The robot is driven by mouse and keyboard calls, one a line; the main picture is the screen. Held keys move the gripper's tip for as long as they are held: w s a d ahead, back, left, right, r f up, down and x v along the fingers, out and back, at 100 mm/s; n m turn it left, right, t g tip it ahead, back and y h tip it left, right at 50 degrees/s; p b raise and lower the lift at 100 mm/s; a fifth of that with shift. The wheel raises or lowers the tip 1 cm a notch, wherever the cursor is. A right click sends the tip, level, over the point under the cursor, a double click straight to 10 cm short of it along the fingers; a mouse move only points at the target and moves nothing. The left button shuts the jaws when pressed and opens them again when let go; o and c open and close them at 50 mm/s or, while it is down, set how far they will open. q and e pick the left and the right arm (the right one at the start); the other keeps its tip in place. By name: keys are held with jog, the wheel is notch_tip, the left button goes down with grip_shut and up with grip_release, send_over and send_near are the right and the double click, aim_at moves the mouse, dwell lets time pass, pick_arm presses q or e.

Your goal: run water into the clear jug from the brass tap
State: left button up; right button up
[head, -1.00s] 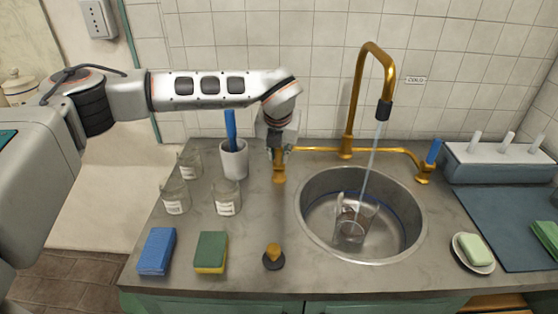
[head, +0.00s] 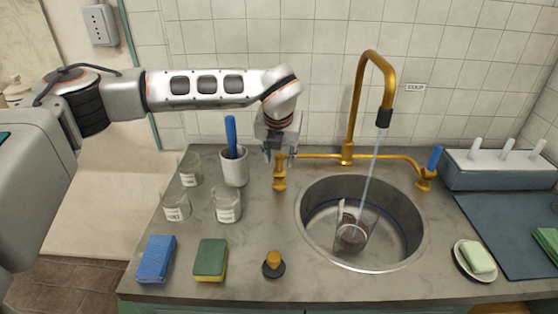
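The clear jug (head: 352,226) stands in the round steel sink (head: 308,232), under the spout of the brass tap (head: 358,95). A thin stream of water (head: 372,165) falls from the dark nozzle into the jug. How full the jug is, I cannot tell. The tap's left valve (head: 280,180) is on the counter left of the sink; its right valve (head: 425,181) has a blue lever. My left gripper (head: 280,156) is at the top of the left valve and hides its upper part. Whether its fingers grip anything is unclear. My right gripper is out of view.
Left of the valve stand a white cup (head: 234,168) with a blue-handled tool and several glass jars (head: 228,206). A blue sponge (head: 156,259), a green sponge (head: 211,259) and a stopper (head: 274,265) lie in front. Soap (head: 477,256) and a drying mat (head: 505,225) are at right.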

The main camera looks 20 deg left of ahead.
pick_arm(q)
jog(key=v, duration=0.9)
jog(key=shift+r, duration=0.25)
jog(key=shift+s, duration=0.1)
dwell(0.3)
